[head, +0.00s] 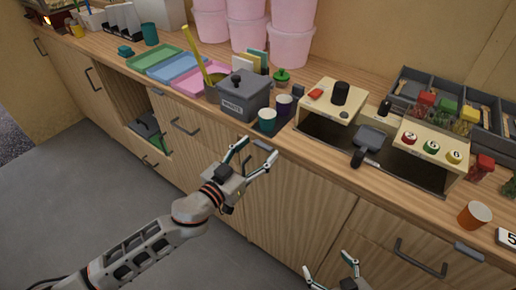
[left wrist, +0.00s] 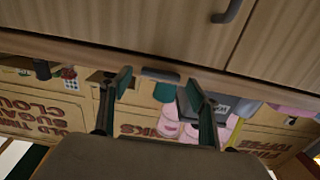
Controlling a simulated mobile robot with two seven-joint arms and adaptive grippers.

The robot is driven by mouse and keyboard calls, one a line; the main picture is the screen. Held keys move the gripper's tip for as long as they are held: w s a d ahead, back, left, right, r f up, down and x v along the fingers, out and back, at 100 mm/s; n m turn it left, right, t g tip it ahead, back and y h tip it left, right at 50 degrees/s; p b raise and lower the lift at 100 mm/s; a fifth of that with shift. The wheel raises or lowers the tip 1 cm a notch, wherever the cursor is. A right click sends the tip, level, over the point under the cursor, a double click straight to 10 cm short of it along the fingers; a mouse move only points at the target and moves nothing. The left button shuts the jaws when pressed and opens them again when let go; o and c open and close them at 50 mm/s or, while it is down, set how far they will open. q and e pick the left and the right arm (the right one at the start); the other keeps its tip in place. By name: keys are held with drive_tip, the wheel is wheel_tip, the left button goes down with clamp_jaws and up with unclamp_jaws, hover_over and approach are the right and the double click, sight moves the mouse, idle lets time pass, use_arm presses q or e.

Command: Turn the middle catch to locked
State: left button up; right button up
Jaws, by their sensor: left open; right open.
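The middle catch (head: 264,145) is a small grey bar on the counter's front edge, below the teal cup. It lies roughly along the edge; I cannot tell whether it is locked. My left gripper (head: 259,149) is open, with its fingertips close to the catch, one on each side in the picture. In the left wrist view the catch (left wrist: 160,74) shows between the two open fingers (left wrist: 158,86), and no contact is visible. Another grey catch (head: 157,91) is further left and one (head: 470,251) further right. My right gripper (head: 328,264) is open and empty at the bottom of the head view.
The teal cup (head: 267,121), purple cup (head: 283,106) and grey waste box (head: 240,97) stand on the counter just behind the middle catch. Drawer handles (head: 185,127) stick out below the counter. An orange cup (head: 474,215) stands at the right. The floor in front is clear.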

use_arm(q)
drive_tip(key=shift+w+d, duration=0.15)
drive_tip(key=shift+w, duration=0.15)
drive_tip(key=c, duration=1.1)
